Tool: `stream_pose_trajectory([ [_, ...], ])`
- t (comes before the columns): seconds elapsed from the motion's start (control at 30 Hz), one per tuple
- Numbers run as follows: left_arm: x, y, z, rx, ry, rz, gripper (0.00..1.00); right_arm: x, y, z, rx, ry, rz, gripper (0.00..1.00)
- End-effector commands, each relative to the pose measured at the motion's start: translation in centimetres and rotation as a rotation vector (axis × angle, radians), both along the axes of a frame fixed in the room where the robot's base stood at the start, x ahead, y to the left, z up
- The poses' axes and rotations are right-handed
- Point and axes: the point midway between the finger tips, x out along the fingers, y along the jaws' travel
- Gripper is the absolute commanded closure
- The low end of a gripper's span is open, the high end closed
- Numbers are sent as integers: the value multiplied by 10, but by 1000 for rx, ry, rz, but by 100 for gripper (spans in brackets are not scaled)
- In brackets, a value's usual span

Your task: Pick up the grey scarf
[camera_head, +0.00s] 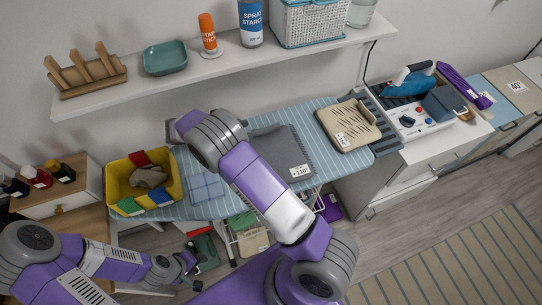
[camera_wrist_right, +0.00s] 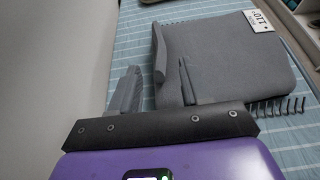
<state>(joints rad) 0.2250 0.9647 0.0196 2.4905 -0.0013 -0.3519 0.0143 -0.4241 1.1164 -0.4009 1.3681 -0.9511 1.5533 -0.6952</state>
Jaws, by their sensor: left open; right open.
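The grey scarf (camera_head: 278,148) lies folded flat on the blue striped ironing board, with a white tag marked 110 at its near right corner. In the right wrist view the scarf (camera_wrist_right: 222,62) shows fringe along its lower right edge, and a grey flap stands up at its left side. My right gripper (camera_wrist_right: 155,88) is open, its fingers at the scarf's left edge; I cannot tell whether they touch it. In the head view my right forearm and wrist hide the scarf's left part. My left gripper (camera_head: 187,266) is open and empty, low beside the board.
The ironing board (camera_head: 300,116) also carries a yellow bin (camera_head: 116,184), a blue folded cloth (camera_head: 205,187) and a beige folded item (camera_head: 346,126). A wall shelf (camera_head: 220,66) runs above. An iron station (camera_head: 408,122) stands right. Striped rug floor lies clear at lower right.

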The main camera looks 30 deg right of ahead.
Motion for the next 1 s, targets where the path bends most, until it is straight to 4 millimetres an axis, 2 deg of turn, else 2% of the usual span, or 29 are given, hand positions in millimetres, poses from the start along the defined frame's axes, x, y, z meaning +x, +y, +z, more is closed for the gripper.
stream_pose_trajectory([
  [0.37,0,0,-3,0,0,0,57,-8,-31,-8,-26,-5,-24,53],
  [0.63,0,0,-5,0,0,0,57,-15,-68,-20,-27,-3,-23,53],
  [0.9,0,0,-5,0,0,0,57,-16,-73,-23,-25,-5,-21,53],
  [1.0,0,0,-5,0,0,0,57,-16,-72,-23,-25,-5,-21,67],
])
